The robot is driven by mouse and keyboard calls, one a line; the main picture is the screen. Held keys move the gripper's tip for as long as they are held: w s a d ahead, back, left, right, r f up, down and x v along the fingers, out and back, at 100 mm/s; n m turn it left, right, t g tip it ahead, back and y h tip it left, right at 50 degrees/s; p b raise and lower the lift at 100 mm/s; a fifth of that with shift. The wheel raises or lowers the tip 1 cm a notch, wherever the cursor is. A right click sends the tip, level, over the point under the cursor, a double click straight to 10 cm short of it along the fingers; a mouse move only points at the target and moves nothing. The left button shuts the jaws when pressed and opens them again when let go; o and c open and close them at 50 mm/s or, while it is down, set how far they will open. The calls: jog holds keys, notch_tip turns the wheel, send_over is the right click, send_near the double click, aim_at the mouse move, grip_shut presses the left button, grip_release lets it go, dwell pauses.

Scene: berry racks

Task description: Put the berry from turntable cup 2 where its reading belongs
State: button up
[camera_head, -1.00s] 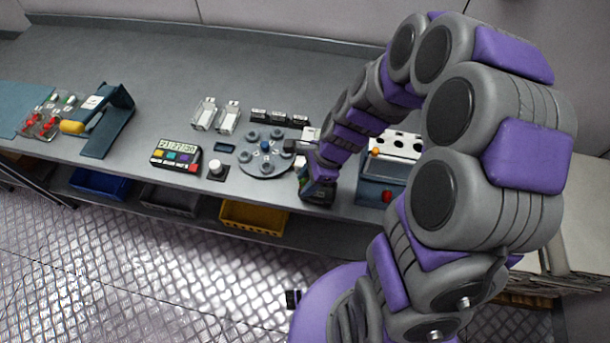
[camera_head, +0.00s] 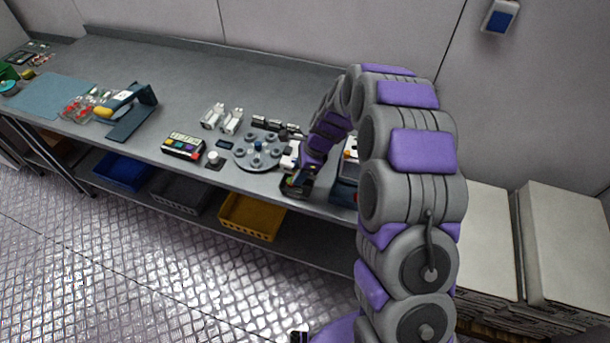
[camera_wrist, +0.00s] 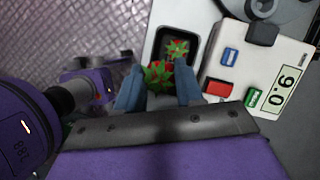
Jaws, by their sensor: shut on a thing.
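In the wrist view my gripper (camera_wrist: 160,80) has its two blue fingers shut on a red berry with green leaves (camera_wrist: 157,74).
A keypad box with coloured buttons (camera_head: 183,146) and a round knob (camera_head: 213,159) stand left of the turntable. White holders (camera_head: 232,121) and black blocks (camera_head: 268,123) are behind it. A blue stand (camera_head: 130,120) is farther left. Blue, grey and yellow bins (camera_head: 252,217) sit below the bench.

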jog(key=d+f+b, duration=0.2)
jog(key=d, duration=0.1)
jog(key=shift+d+f, duration=0.2)
jog(key=shift+f, duration=0.05)
jog(key=shift+a+f, duration=0.2)
jog(key=shift+f, duration=0.15)
jog(key=shift+a+f, duration=0.25)
jog(key=shift+a, duration=0.3)
jog(key=shift+a+f, duration=0.25)
jog(key=shift+a, duration=0.3)
jog(key=shift+d, duration=0.25)
jog(key=o, duration=0.4)
jog(key=shift+d+r, duration=0.1)
jog(key=shift+d, duration=0.6)
jog(key=shift+o, duration=1.4)
jog(key=shift+d, duration=0.15)
jog(key=shift+a+p, duration=0.3)
jog(key=shift+a, duration=0.5)
jog(key=shift+a+r, duration=0.1)
jog(key=shift+a, duration=0.05)
jog(key=shift+a+p+v, duration=0.2)
jog(key=shift+p+v, duration=1.1)
jog(key=shift+v, duration=0.2)
jog(key=shift+a+p+v, duration=0.2)
jog(key=shift+p+v, duration=1.1)
jog(key=shift+v, duration=0.15)
